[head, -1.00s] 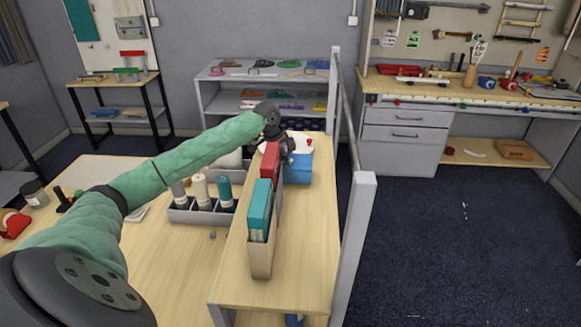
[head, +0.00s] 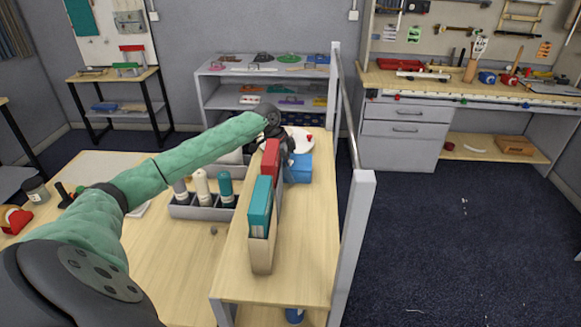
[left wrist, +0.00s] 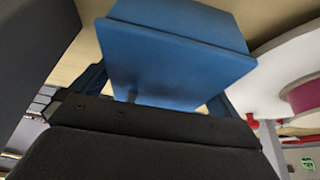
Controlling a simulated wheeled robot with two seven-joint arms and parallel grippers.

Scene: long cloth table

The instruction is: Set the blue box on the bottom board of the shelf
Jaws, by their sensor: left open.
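The blue box (head: 300,168) stands on the upper wooden board (head: 312,235), behind the file holder. My left gripper (head: 276,146) is at the box's left side, partly hidden behind the red binder. In the left wrist view the blue box (left wrist: 175,62) fills the middle, close in front of the palm. Dark fingers show at both sides of it, open. Whether they touch it cannot be told. The bottom board of the wooden shelf is mostly hidden under the upper board. My right gripper is not in view.
The file holder (head: 262,250) with teal and red binders stands in front of the box. A white reel (head: 299,140) is just behind the box. A grey post (head: 352,245) and rail bound the right side. A bottle tray (head: 203,211) sits to the left.

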